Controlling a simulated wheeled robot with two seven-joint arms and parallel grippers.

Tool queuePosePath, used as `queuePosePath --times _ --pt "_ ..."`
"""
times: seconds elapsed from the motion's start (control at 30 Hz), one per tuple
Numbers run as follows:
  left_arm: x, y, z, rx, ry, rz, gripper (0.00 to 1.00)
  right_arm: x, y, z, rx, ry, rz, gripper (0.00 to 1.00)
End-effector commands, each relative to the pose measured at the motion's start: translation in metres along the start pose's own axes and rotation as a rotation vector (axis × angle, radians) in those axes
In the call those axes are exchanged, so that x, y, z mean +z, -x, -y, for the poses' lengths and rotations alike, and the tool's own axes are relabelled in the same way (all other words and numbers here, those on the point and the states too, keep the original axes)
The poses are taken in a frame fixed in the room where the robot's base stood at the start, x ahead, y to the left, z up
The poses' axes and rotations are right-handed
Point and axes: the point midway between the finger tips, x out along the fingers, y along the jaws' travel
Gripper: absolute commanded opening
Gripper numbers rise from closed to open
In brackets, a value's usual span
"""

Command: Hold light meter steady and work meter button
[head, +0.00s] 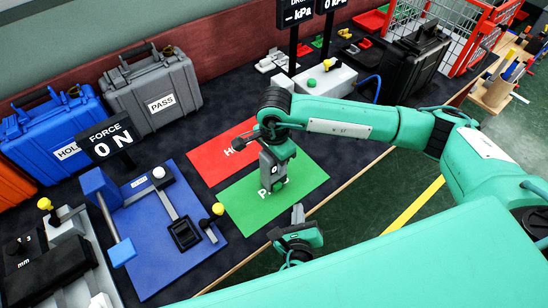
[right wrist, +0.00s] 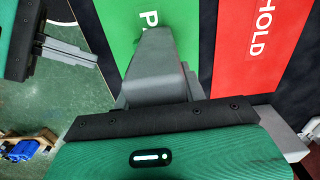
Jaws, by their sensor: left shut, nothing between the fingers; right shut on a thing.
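My right gripper (head: 273,180) points down over the green mat (head: 310,183) in the head view. It is shut on a small grey device with a white "0" on a dark face, which appears to be the light meter (head: 274,167). The gripper covers much of it, and I cannot make out its button. In the right wrist view, a grey tapered shape (right wrist: 155,65) stands out in front of my gripper over the green mat. My left gripper (head: 298,212) is shut and empty, beside the mat's near edge and apart from the meter. It also shows in the right wrist view (right wrist: 88,58).
A red HOLD mat (head: 215,157) adjoins the green one. A blue force stand (head: 150,245) with a yellow-knobbed lever is at left. Grey (head: 155,90) and blue (head: 55,130) cases stand behind. A white box with a green button (head: 325,83) is beyond my right arm.

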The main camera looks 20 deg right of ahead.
Motion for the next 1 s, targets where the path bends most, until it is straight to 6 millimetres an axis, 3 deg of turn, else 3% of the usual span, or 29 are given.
queuePosePath --times 0.07,0.1,0.2,0.57,0.67,1.0 --pt "0.0 0.0 0.0 0.0 0.0 0.0 0.0 0.0 0.0 0.0 -0.001 0.0 0.0 0.05" --pt "0.0 0.0 0.0 0.0 0.0 0.0 0.0 0.0 0.0 0.0 -0.001 0.0 0.0 0.47" --pt "0.0 0.0 0.0 0.0 0.0 0.0 0.0 0.0 0.0 0.0 0.0 0.0 0.0 0.67" --pt "0.0 0.0 0.0 0.0 -0.001 0.0 0.0 0.0 0.005 0.0 -0.001 0.0 0.0 0.67" --pt "0.0 0.0 0.0 0.0 -0.001 0.0 0.0 0.0 0.017 0.001 -0.004 0.0 0.001 0.67" --pt "0.0 0.0 0.0 0.0 -0.001 0.0 0.0 0.0 0.087 0.001 -0.004 0.001 -0.001 0.67"
